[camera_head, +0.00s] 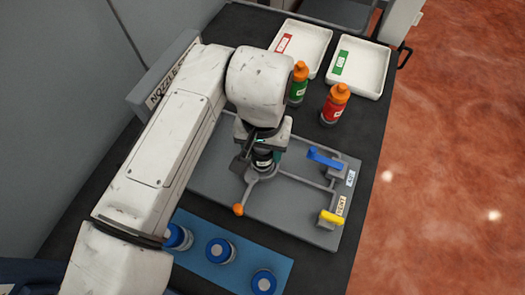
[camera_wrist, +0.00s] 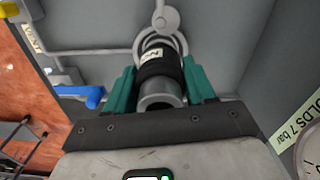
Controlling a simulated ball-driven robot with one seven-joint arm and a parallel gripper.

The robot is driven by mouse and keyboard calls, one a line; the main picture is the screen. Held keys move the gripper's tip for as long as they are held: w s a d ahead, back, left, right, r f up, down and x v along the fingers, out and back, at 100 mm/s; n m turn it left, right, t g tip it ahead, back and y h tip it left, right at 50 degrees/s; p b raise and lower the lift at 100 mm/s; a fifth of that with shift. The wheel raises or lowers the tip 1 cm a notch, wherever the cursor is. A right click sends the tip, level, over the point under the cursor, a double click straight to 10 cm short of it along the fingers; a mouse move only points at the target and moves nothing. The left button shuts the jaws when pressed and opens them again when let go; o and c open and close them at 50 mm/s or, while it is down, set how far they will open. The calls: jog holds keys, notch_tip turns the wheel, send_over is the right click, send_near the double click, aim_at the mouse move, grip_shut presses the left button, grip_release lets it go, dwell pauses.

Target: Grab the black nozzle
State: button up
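The black nozzle (camera_wrist: 158,66) stands in the middle of the wrist view, a black cylinder with a white label and a grey metal end towards me. Its far end sits at a round grey ring fitting on the grey plate. My gripper (camera_wrist: 160,85) has one teal finger on each side of it, very close to its sides. I cannot tell whether the fingers press on it or leave a small gap. In the head view my gripper (camera_head: 264,158) is low over the plate, and the dark nozzle shows only partly beneath my wrist.
The grey plate (camera_head: 216,180) carries pipes, a blue lever (camera_head: 324,158), a yellow lever (camera_head: 331,217) and an orange-tipped lever (camera_head: 239,209). Green (camera_head: 298,85) and red (camera_head: 335,103) bottles stand behind, before white trays (camera_head: 359,66). Blue-topped cylinders (camera_head: 220,250) stand in front. A gauge (camera_wrist: 309,155) is close at right.

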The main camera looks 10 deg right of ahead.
grip_shut()
jog(key=shift+r, duration=0.2)
dwell(0.4)
